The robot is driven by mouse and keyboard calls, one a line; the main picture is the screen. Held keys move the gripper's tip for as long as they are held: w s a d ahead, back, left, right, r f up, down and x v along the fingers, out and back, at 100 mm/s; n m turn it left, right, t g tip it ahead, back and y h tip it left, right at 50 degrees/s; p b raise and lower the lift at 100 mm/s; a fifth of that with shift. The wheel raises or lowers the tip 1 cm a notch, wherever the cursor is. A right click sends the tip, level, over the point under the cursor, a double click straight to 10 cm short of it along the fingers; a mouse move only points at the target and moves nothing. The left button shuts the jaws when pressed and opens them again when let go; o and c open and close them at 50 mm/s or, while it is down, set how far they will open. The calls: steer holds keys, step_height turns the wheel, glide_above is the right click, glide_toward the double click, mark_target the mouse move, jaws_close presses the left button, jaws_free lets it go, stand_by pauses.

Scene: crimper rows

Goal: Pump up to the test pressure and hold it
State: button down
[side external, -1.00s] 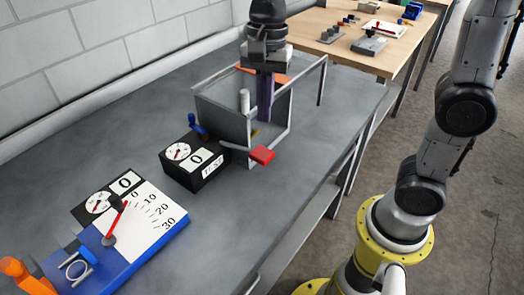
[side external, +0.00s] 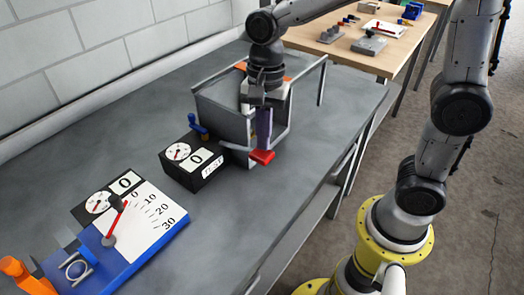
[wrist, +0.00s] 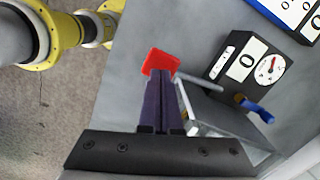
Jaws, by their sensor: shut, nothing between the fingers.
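The pump is a grey open frame (side external: 222,122) on the grey bench, with a red handle pad (side external: 262,157) at its front. In the wrist view the red pad (wrist: 159,61) lies right at my fingertips. My gripper (side external: 264,147) points down, shut and empty, its purple fingers just above or touching the pad; I cannot tell which. A black gauge box (side external: 196,166) beside the frame has a round dial and a display reading 0. A blue lever (side external: 198,127) stands behind the box. It also shows in the wrist view (wrist: 256,110).
A blue tester (side external: 120,250) with a white scale, a red pointer, a dial and a 0 display lies at the front left. An orange part (side external: 15,268) is at its left end. A wooden table (side external: 345,42) with tools stands behind. The bench between is clear.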

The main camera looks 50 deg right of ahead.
steer(key=shift+w+f, duration=0.1)
steer(key=shift+f, duration=2.05)
steer(key=d, duration=0.2)
steer(key=w+d+r, duration=0.1)
steer(key=shift+r, duration=0.1)
step_height(320, 180, up, 14)
steer(key=d, duration=0.1)
steer(key=shift+w+f, duration=0.2)
